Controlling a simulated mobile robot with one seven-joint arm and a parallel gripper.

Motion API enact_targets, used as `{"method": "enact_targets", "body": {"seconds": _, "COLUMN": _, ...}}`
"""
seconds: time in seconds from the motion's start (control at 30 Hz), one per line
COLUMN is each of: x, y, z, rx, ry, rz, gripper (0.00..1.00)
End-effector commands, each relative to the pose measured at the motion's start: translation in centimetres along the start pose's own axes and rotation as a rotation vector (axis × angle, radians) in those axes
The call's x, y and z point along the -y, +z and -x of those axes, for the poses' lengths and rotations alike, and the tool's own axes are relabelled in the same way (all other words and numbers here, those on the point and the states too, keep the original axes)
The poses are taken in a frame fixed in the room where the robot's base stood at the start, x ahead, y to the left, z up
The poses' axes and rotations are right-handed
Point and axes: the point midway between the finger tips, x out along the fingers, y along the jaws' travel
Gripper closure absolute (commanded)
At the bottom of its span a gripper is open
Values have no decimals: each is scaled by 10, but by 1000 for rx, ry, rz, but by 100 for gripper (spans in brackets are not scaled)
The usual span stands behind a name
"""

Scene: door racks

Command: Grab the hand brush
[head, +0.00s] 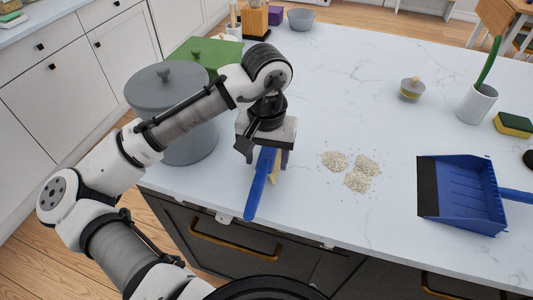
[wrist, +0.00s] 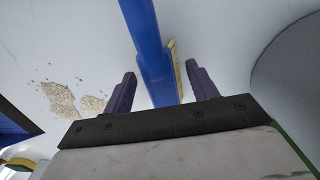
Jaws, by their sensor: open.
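The hand brush (head: 262,184) has a blue handle and pale bristles. It lies near the front edge of the white counter, and its handle end points toward the edge. My gripper (head: 264,155) is above the brush, with its jaws open. In the wrist view the blue brush (wrist: 151,45) runs between the two purple fingers of my gripper (wrist: 160,88), with a visible gap on each side. Part of the brush is hidden under my gripper in the head view and behind the gripper body in the wrist view.
Crumb piles (head: 358,170) lie right of the brush, and a blue dustpan (head: 463,194) lies farther right. A large grey lidded bin (head: 165,90) stands left, close to my arm. The counter's middle (head: 345,90) is clear.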

Motion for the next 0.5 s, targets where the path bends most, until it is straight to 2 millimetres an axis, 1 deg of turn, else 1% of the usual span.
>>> {"method": "enact_targets", "body": {"seconds": 0.1, "x": 0, "y": 0, "z": -14, "rx": 1, "ry": 1, "rz": 0, "gripper": 42}}
{"method": "enact_targets", "body": {"seconds": 0.17, "x": 0, "y": 0, "z": -19, "rx": 0, "ry": 2, "rz": -1, "gripper": 42}}
{"method": "enact_targets", "body": {"seconds": 0.4, "x": 0, "y": 0, "z": -22, "rx": -1, "ry": 2, "rz": -2, "gripper": 42}}
{"method": "enact_targets", "body": {"seconds": 0.43, "x": 0, "y": 0, "z": -21, "rx": -1, "ry": 2, "rz": -2, "gripper": 43}}
{"method": "enact_targets", "body": {"seconds": 0.5, "x": 0, "y": 0, "z": -21, "rx": -1, "ry": 2, "rz": -2, "gripper": 52}}
